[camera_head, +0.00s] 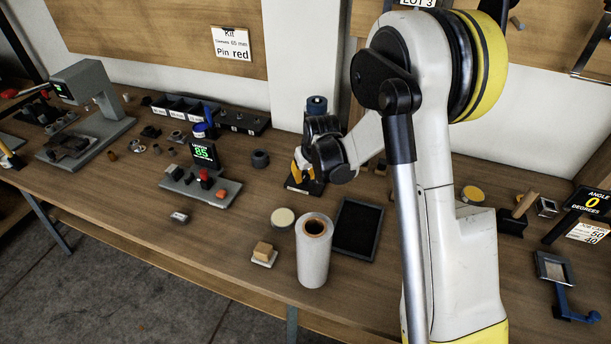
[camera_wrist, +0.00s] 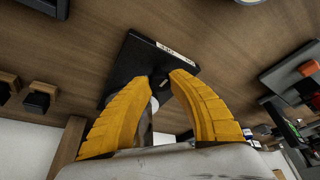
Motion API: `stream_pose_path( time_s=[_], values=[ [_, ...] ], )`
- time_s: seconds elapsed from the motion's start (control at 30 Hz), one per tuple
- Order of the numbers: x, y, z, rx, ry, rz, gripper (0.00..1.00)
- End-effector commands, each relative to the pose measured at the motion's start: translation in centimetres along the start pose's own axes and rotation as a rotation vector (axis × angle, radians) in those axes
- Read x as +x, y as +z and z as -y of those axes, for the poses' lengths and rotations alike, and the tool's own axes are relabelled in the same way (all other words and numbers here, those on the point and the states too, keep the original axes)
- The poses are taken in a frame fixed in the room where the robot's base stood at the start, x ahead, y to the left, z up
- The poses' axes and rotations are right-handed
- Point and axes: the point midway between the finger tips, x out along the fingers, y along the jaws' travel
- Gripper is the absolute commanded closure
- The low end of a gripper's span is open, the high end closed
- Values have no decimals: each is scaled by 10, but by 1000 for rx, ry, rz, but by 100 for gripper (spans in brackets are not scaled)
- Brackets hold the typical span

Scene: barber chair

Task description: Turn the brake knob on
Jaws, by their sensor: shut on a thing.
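A black base plate (camera_head: 304,184) with a white label stands on the bench in the head view, below my gripper (camera_head: 303,162). In the wrist view the same plate shows beyond the yellow fingers, with the label on its far edge. My gripper is closed in on a small dark part standing on this plate, which I take for the brake knob (camera_wrist: 158,82). The fingertips hide much of it, so its turn position cannot be told. A pale grey rounded piece shows between the fingers, below the dark part.
A white roll (camera_head: 313,265) stands near the bench's front edge, beside a black tray (camera_head: 358,228). A post with a green display (camera_head: 205,153) stands to the left. An angle display (camera_head: 590,200) is at the right.

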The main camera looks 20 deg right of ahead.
Motion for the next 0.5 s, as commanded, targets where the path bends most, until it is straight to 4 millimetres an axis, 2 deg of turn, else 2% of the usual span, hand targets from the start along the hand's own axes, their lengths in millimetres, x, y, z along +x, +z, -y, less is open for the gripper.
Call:
stream_pose_path(
  time_s=[0.27, 0.5],
  values=[
    [1, 0, 2, 157, 65, 1, 100],
    [1, 0, 2, 362, 152, 0, 100]
  ],
)
